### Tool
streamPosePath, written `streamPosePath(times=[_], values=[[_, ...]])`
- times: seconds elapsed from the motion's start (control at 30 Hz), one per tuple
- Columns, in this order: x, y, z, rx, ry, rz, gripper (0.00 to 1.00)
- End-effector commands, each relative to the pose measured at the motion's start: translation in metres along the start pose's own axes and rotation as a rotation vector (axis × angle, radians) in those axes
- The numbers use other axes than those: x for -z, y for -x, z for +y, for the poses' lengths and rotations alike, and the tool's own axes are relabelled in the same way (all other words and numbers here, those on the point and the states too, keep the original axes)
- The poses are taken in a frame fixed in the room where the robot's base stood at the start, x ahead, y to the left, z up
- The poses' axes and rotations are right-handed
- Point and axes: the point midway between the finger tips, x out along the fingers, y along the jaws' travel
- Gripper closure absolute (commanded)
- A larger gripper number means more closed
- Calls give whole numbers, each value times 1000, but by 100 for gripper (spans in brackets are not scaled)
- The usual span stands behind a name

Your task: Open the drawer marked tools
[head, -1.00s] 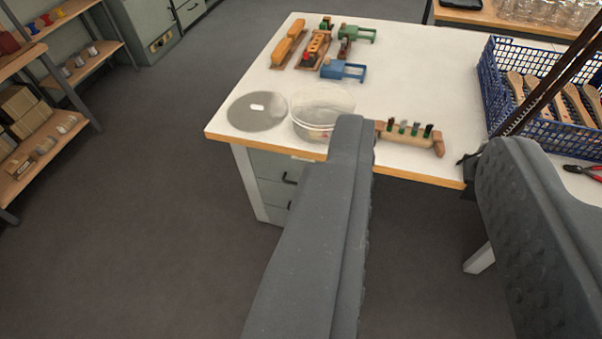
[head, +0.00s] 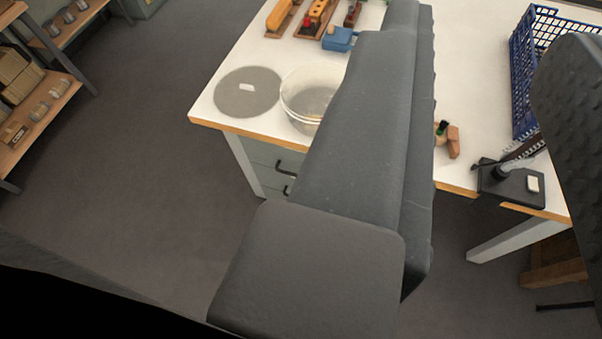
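A grey-green drawer unit (head: 268,164) stands under the left part of the white worktable. Two dark handles show on it, an upper one (head: 285,168) and a lower one (head: 287,189). No marking can be read, and my left finger hides the right part of the unit. My gripper (head: 490,45) is open, with its two dark grey fingers wide apart and nothing held between them. Its fingers reach over the table in the picture, and no contact with the drawers shows.
The white worktable (head: 470,100) carries a grey disc (head: 247,92), a clear tub (head: 300,98), wooden tufting pieces and a blue crate (head: 522,75). A black device (head: 512,184) sits at its front edge. Shelves (head: 45,105) stand at the left. The floor between is clear.

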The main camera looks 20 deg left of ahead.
Motion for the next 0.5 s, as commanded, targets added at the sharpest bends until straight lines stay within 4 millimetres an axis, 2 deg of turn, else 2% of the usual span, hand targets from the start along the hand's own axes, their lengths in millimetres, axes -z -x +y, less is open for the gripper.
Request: streamPosePath(times=[0.13,0.23,0.37,0.5], values=[[-2,-7,-3,8,9,-1,71],[-9,-30,-11,31,35,-2,71],[-30,-83,-29,82,101,0,71],[-64,-150,-59,138,186,10,71]])
